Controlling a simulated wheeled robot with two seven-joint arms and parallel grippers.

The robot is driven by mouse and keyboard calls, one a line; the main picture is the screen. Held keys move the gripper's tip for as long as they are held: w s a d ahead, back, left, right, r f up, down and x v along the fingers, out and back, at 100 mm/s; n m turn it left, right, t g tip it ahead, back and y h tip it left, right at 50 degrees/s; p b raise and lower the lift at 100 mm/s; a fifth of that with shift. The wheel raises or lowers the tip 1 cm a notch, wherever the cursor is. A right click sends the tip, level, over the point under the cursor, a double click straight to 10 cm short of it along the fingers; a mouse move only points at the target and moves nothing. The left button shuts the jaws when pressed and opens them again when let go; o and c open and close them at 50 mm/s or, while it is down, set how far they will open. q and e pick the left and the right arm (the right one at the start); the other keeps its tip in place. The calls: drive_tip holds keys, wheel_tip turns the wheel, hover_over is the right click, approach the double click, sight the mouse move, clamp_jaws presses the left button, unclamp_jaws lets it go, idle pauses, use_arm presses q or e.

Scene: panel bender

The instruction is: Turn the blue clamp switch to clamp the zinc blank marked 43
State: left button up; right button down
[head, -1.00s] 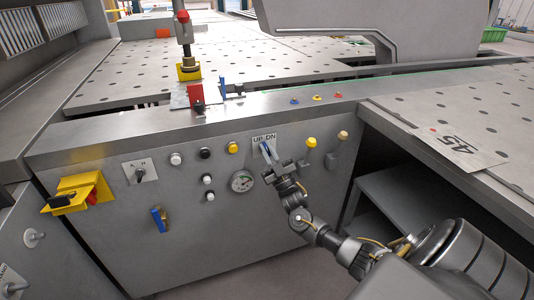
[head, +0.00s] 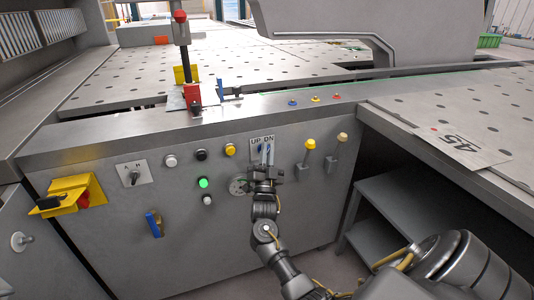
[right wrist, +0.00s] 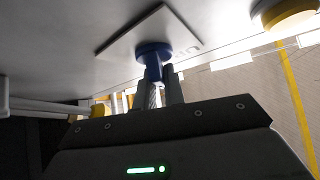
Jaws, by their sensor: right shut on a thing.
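The blue clamp switch (head: 262,148) sits under the UP/DN label on the grey front panel. My right gripper (head: 266,168) is at it from below. In the right wrist view the fingers (right wrist: 161,88) are shut on the lower part of the blue switch (right wrist: 153,56), which is on a pale square plate. Behind, a red-topped clamp post (head: 184,60) stands over the edge of the perforated table, its dark rod reaching down near a red block (head: 192,96). My left gripper is out of view.
A green lamp (head: 203,183) is lit left of the gauge (head: 238,186), which my gripper partly covers. Yellow-knobbed levers (head: 310,145) stand close to the right. A yellow bracket (head: 75,195) juts out at the left, and a blue handle (head: 153,224) is lower down.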

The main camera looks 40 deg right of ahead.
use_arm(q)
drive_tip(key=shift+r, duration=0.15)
use_arm(e)
drive_tip(key=shift+w+a+f+m+g, duration=0.1)
drive_tip(key=shift+f+m+g, duration=0.25)
drive_tip(key=shift+m+g, duration=0.25)
drive_tip(key=c, duration=1.5)
unclamp_jaws()
drive_tip(key=shift+w, duration=0.1)
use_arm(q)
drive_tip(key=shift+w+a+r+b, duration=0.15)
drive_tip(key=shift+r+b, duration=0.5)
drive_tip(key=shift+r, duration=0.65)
use_arm(e)
drive_tip(key=shift+v, duration=5.45)
drive_tip(key=shift+w+f, duration=0.1)
